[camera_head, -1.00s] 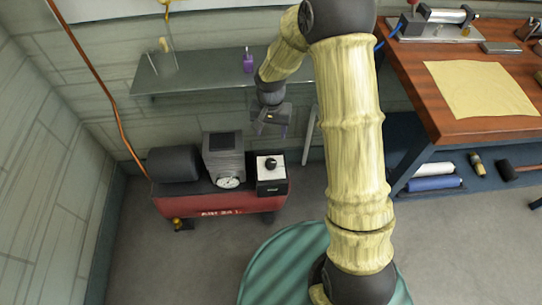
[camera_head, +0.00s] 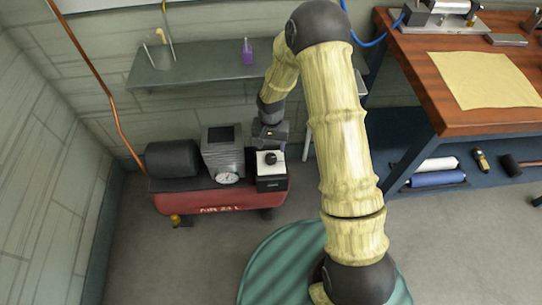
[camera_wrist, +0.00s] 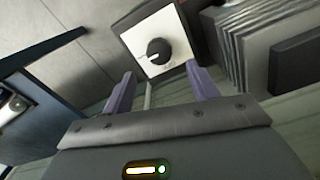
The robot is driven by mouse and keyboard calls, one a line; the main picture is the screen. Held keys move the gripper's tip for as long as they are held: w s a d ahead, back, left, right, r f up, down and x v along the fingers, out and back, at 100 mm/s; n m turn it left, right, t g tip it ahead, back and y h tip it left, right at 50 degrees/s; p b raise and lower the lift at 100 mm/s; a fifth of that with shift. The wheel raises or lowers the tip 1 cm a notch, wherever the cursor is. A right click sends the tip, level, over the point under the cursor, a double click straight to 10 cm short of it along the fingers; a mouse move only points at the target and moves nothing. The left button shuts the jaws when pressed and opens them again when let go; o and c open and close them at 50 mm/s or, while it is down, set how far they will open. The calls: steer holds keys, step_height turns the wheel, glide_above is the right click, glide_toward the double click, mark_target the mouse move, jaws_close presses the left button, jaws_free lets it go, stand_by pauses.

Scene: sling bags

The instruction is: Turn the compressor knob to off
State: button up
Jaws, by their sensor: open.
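The compressor (camera_head: 215,199) is a red tank low against the wall, with a black cylinder, a grey finned block and a gauge on top. Its black knob (camera_head: 270,158) sits on a white plate (camera_head: 264,169) on a dark box at its right end. In the wrist view the knob (camera_wrist: 158,51) is round with a pale mark, and the plate (camera_wrist: 139,39) has small lettering too blurred to read. My gripper (camera_wrist: 162,92) is open and empty, its two purple fingers short of the knob, which shows between and beyond them. In the head view my gripper is just behind the knob.
A shelf (camera_head: 190,75) with a purple bottle (camera_head: 247,52) hangs above the compressor. A wooden workbench (camera_head: 425,75) with a tan sheet (camera_head: 487,80) stands at the right. A copper pipe (camera_head: 97,75) runs down the left wall.

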mark_target(271, 156)
step_height(271, 156, down, 7)
steer(key=shift+r+b, duration=0.15)
steer(key=shift+b, duration=0.45)
steer(key=shift+c, duration=0.2)
steer(key=c, duration=1)
